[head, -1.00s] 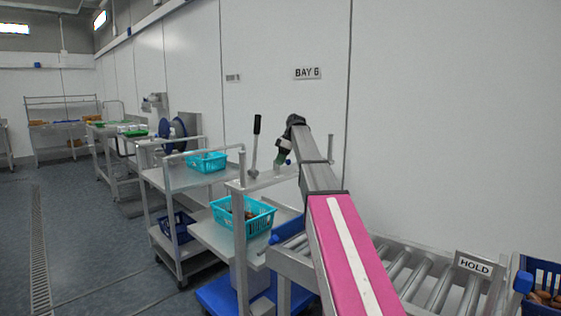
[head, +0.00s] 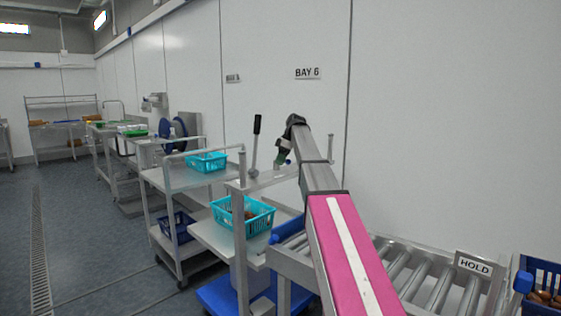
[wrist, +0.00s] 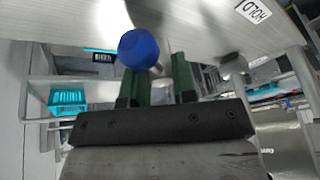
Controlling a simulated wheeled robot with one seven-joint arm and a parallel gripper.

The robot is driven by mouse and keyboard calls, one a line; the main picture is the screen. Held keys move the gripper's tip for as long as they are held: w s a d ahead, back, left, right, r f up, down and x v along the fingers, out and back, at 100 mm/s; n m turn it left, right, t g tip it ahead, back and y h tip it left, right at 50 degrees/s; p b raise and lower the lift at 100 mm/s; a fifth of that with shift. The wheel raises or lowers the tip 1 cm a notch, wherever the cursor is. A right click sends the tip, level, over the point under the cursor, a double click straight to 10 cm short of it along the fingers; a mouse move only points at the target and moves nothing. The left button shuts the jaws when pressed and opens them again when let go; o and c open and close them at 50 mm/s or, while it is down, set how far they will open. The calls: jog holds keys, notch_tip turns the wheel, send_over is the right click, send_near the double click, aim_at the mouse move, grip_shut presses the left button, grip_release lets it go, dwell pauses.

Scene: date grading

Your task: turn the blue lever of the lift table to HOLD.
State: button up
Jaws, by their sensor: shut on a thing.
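The blue lever's round knob (wrist: 138,48) shows in the wrist view against the left finger, with a short bright stem running down toward the gap between the fingers. My gripper (wrist: 160,80) has dark green fingers and is shut on the lever; the exact contact is partly hidden. A white HOLD label (wrist: 254,9) sits on the pale panel at upper right, apart from the knob.
A black-handled upright lever (head: 256,135) stands left of my gripper. A teal crate (head: 243,226) sits below, another teal crate (head: 206,155) on a cart behind. At right are a roller conveyor (head: 405,262), a HOLD sign (head: 473,263) and a blue crate (head: 538,265).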

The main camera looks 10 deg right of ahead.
jog(key=o, duration=0.7)
jog(key=shift+c, duration=0.2)
jog(key=shift+r, duration=0.15)
jog(key=v, duration=0.9)
jog(key=shift+w, duration=0.1)
jog(key=shift+v, duration=0.8)
jog(key=shift+d, duration=0.1)
